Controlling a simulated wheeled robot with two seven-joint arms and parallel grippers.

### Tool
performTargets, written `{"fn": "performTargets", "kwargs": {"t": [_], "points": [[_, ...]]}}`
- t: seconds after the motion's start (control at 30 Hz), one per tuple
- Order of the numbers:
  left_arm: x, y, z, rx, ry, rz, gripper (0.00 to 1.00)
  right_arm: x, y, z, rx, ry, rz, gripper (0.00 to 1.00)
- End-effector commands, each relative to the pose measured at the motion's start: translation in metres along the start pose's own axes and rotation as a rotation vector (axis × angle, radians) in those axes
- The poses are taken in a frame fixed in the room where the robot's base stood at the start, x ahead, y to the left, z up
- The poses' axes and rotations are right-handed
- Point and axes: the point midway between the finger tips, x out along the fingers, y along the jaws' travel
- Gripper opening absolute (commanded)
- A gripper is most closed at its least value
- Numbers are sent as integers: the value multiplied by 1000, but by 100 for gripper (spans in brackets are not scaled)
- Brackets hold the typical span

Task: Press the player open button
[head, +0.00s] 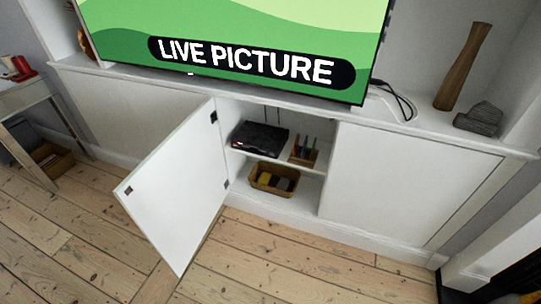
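A flat black player (260,138) lies on the upper shelf inside the open middle compartment of the white cabinet. Its front faces the room; its button is too small to make out. The white cabinet door (178,190) on the left of the compartment stands swung wide open into the room. The large screen above (240,40) shows a green picture with the words "LIVE PICTURE". Neither of my grippers is in view.
A small wooden holder (304,153) with upright items stands right of the player. A basket (274,181) sits on the shelf below. The right panel (405,180) is shut. Bare floorboards (270,260) lie clear in front. A side table (28,98) stands at left.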

Motion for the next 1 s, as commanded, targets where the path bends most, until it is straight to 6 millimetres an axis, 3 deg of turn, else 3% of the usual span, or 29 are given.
{"fn": "performTargets", "kwargs": {"t": [0.23, 0.4, 0.43, 1.0], "points": [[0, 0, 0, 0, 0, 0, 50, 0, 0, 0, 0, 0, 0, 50], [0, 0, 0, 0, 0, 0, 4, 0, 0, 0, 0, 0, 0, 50], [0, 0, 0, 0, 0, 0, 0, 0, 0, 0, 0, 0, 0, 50], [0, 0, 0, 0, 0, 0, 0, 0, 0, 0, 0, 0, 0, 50]]}}
